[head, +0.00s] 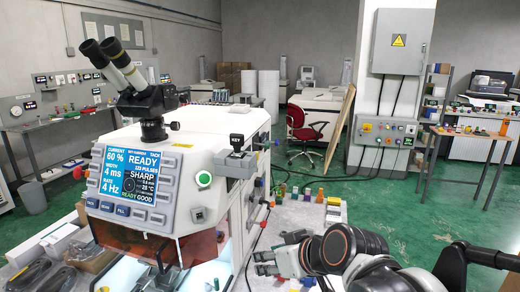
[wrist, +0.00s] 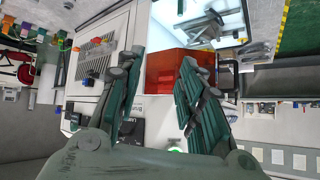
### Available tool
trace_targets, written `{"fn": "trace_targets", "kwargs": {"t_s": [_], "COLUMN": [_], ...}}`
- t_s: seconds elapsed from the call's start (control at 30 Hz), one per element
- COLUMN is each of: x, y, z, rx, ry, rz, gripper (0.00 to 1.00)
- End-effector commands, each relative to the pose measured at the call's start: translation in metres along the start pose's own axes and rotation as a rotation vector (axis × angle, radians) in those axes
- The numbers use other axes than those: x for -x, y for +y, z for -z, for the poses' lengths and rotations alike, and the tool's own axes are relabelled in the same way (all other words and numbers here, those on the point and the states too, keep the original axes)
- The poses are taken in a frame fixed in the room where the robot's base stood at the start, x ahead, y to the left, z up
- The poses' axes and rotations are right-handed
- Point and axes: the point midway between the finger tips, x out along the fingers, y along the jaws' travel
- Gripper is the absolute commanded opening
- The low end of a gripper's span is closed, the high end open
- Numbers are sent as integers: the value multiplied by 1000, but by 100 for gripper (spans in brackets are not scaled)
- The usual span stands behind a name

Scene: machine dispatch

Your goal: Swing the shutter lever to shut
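A white bench machine with a blue screen (head: 138,178) and a binocular eyepiece stands at left in the head view. A grey block with a black upright knob (head: 237,143) sits on its right side, possibly the shutter lever; I cannot be sure. My gripper (head: 264,263) is low and to the right of the machine, apart from it. In the wrist view my gripper (wrist: 158,72) is open, its two dark green fingers spread with nothing held. Between and beyond them show the machine's white side and orange shield (wrist: 168,72). No lever is clear in this view.
A green round button (head: 204,180) is on the machine's front edge. Small coloured items (head: 333,205) stand on the bench beyond my gripper. A grey electrical cabinet (head: 402,42) hangs on a pillar behind. A red chair (head: 307,130) stands on open green floor.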

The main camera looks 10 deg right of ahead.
Motion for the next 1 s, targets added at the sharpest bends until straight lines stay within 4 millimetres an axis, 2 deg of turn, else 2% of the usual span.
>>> {"fn": "trace_targets", "kwargs": {"t_s": [0.03,0.17,0.27,0.4,0.5,0.6,0.73,0.83,1.0], "x": [-4,-16,-24,-29,-29,-29,-27,-26,-32], "y": [0,2,12,38,62,85,110,120,125], "z": [22,66,99,142,166,182,193,197,202], "rx": [14,57,79,95,100,102,100,99,99], "ry": [42,162,266,422,526,609,682,712,725], "rz": [25,78,96,86,56,16,-32,-54,-64], "gripper": [35,35,35,35,35,35,35,35,35]}}
